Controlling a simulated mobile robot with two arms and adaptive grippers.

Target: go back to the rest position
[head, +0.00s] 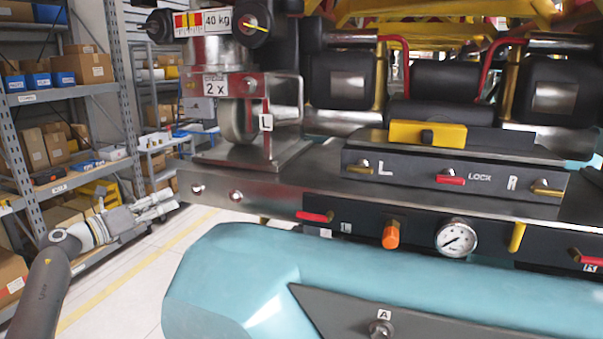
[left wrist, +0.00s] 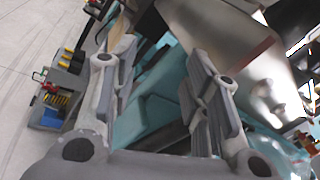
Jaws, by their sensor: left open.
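My left gripper (head: 156,207) is at the left of the head view, on an arm that comes up from the lower left. It is beside the left end of the coaster train, apart from it, in front of the shelves. In the left wrist view its two fingers (left wrist: 160,85) are spread with nothing between them. The train's teal nose (head: 230,265) fills the lower middle of the head view, and teal bodywork (left wrist: 160,110) also shows behind the fingers in the left wrist view. My right gripper is in neither view.
A shelf rack (head: 100,105) with boxes stands at the left. The train carries a black panel with a red lever (head: 451,180), a gauge (head: 456,239) and an orange knob (head: 391,235). A wheel unit (head: 240,120) stands on its left corner. Open floor (head: 150,270) lies left of the nose.

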